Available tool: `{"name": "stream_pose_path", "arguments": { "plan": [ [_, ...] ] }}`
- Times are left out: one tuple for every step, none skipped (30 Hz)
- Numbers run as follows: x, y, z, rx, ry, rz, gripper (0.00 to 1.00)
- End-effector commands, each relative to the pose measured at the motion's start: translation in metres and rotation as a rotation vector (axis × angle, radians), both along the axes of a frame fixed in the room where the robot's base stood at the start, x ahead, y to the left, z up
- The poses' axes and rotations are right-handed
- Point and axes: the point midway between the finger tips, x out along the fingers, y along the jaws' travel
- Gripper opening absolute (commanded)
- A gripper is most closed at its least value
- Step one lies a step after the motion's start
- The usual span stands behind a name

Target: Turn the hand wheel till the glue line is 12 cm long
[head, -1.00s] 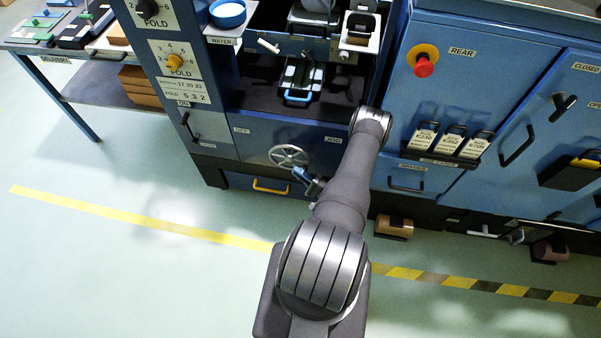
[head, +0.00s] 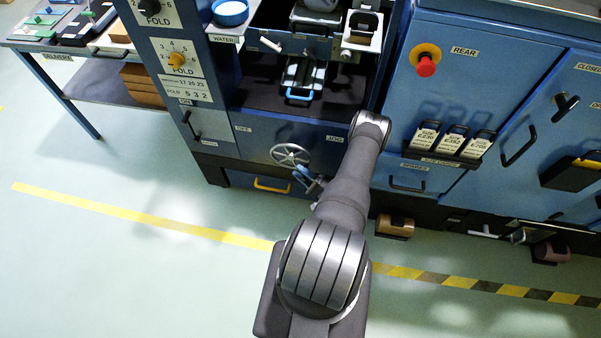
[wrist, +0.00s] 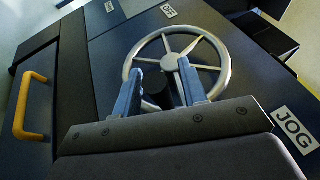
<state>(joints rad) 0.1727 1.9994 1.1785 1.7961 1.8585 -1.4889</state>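The spoked metal hand wheel (head: 290,154) is on the blue machine front, above a yellow-handled drawer. In the wrist view the hand wheel (wrist: 226,75) stands just beyond my gripper (wrist: 161,66). The two blue fingers are apart, in front of the wheel's lower left part. A dark round knob (wrist: 161,91) shows between them. I cannot tell whether the fingers press on it. In the head view my gripper (head: 306,178) is at the wheel's lower right, partly hidden by my arm. I cannot make out a glue line.
A JOG label (wrist: 294,130) is right of the wheel. The yellow drawer handle (head: 272,186) is below it. A red button (head: 426,67) and several labelled cards (head: 452,142) are on the cabinet at right. The floor in front is clear.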

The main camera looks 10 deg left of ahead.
Motion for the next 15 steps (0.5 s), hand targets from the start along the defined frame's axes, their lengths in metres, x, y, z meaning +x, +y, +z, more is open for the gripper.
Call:
{"name": "stream_pose_path", "arguments": {
  "plan": [
    [-0.002,-0.004,-0.001,0.0,0.001,-0.002,0.39],
    [-0.002,-0.007,-0.002,0.0,0.001,-0.004,0.39],
    [-0.004,-0.012,-0.004,0.0,0.001,-0.005,0.39],
    [-0.006,-0.015,-0.005,0.0,0.001,-0.004,0.39],
    [-0.008,-0.019,-0.006,0.0,0.001,-0.006,0.39],
    [-0.01,-0.025,-0.008,0.0,0.001,-0.005,0.39],
    [-0.011,-0.029,-0.009,0.0,0.001,-0.005,0.39],
    [-0.013,-0.033,-0.01,0.001,0.001,-0.006,0.39],
    [-0.015,-0.037,-0.011,0.0,0.001,-0.005,0.39],
    [-0.017,-0.041,-0.013,0.001,0.001,-0.006,0.39],
    [-0.018,-0.044,-0.014,0.0,0.001,-0.005,0.39],
    [-0.02,-0.048,-0.015,0.0,0.001,-0.005,0.39],
    [-0.021,-0.051,-0.016,0.0,0.001,-0.005,0.39],
    [-0.022,-0.053,-0.017,0.0,0.0,-0.004,0.39],
    [-0.023,-0.056,-0.018,0.0,0.0,-0.003,0.39]
  ]
}}
